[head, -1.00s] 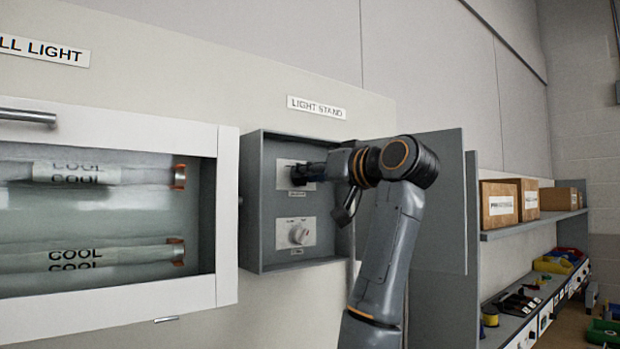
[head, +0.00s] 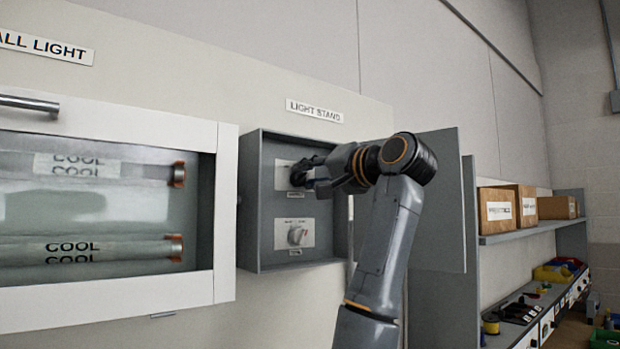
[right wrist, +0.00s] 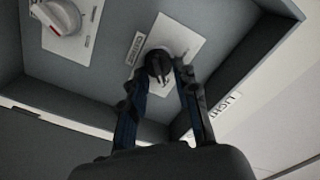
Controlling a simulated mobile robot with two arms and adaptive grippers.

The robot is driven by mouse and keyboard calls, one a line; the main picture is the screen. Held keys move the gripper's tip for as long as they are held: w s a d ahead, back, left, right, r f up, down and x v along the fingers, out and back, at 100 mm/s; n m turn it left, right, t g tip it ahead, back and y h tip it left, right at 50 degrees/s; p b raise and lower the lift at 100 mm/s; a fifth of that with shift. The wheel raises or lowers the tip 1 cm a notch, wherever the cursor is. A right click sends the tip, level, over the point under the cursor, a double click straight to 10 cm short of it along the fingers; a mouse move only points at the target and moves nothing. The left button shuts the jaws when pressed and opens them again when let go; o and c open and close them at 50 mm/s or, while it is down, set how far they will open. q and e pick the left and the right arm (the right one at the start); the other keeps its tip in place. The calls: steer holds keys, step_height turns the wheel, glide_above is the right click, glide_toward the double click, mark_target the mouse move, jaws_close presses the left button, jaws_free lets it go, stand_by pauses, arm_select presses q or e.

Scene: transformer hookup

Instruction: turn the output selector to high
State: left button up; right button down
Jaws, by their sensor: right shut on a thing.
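A grey open box under the "LIGHT STAND" sign holds two knobs on white plates, one above the other. My right gripper (head: 303,174) is shut on the upper dark knob (right wrist: 158,66), which its fingers mostly hide in the head view. In the right wrist view the two fingertips (right wrist: 164,72) close around that knob from both sides. The lower knob (head: 297,235) is pale, with a red mark in the right wrist view (right wrist: 62,17), and nothing touches it. My left gripper is out of view.
The box walls (head: 249,205) stand close around my right gripper, and its grey door (head: 437,205) is open to the right. A glass-fronted cabinet (head: 226,215) with tubes is at left. Shelves with cardboard boxes (head: 497,211) and small bins are at right.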

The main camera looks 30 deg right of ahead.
steer(key=shift+r, duration=0.1)
stand_by(0.3)
steer(key=c, duration=1)
jaws_free()
steer(key=shift+d, duration=0.1)
steer(key=shift+s, duration=0.15)
steer(key=s, duration=1.1)
steer(key=shift+s+d, duration=0.35)
steer(key=shift+d, duration=0.1)
